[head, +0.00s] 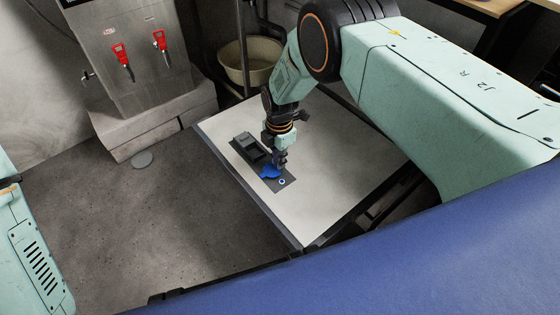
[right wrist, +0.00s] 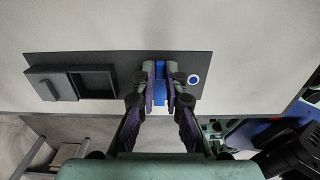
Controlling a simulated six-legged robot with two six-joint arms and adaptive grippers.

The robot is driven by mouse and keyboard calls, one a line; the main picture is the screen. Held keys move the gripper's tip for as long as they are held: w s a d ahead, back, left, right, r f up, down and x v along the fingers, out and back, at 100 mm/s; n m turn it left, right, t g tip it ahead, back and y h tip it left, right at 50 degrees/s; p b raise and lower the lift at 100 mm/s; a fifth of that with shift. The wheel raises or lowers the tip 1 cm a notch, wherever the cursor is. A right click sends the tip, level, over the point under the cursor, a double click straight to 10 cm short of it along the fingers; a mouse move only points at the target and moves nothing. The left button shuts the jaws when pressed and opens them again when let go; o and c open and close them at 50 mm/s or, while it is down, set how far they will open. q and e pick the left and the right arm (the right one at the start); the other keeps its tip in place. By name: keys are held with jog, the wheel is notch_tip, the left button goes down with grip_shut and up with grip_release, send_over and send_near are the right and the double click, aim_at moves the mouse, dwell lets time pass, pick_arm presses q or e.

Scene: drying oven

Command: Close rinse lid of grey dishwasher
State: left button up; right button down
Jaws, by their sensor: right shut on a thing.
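The open dishwasher door (head: 340,160) lies flat with its pale inner face up. A dark dispenser panel (head: 277,186) is set in it; it also shows in the right wrist view (right wrist: 120,58). The blue rinse lid (head: 270,172) is on this panel, and in the right wrist view the blue piece (right wrist: 160,93) shows between my fingers. My right gripper (head: 281,161) reaches down from above and is shut on the blue lid. The fingers partly hide the lid, so its exact angle is unclear. My left gripper is out of view.
A dark open compartment (head: 249,147) with a raised cover is on the same panel. A small blue-ringed spot (head: 282,182) is beside the lid. A steel dispenser with red taps (head: 130,55) and a beige basin (head: 250,65) stand behind. Floor at left is clear.

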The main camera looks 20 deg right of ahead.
jog(key=shift+w+a, duration=0.1)
jog(key=shift+w, duration=0.05)
dwell(0.3)
jog(key=c, duration=1.4)
grip_release()
notch_tip(320, 180, up, 12)
